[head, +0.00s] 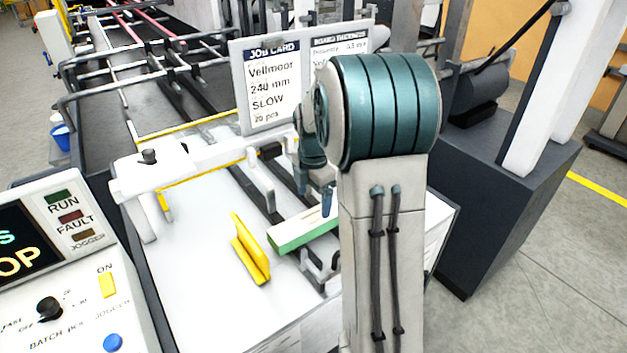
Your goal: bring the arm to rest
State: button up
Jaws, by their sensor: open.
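My arm, grey with a teal ribbed joint, fills the middle of the head view and hides part of the machine bed. My gripper (327,203) shows only in part to the left of the arm, blue-tipped and pointing down. It is open, just above the green and white carton piece (290,236) on the bed. Whether it touches that piece cannot be told. Nothing is seen held between the fingers.
A yellow angled guide (251,250) stands on the white bed (195,285). The job card (272,90) stands behind the gripper, close to the arm. A control panel (65,270) is at lower left. A dark machine block (510,190) is at right, with open floor beyond.

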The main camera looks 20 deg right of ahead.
notch_tip(320, 180, up, 6)
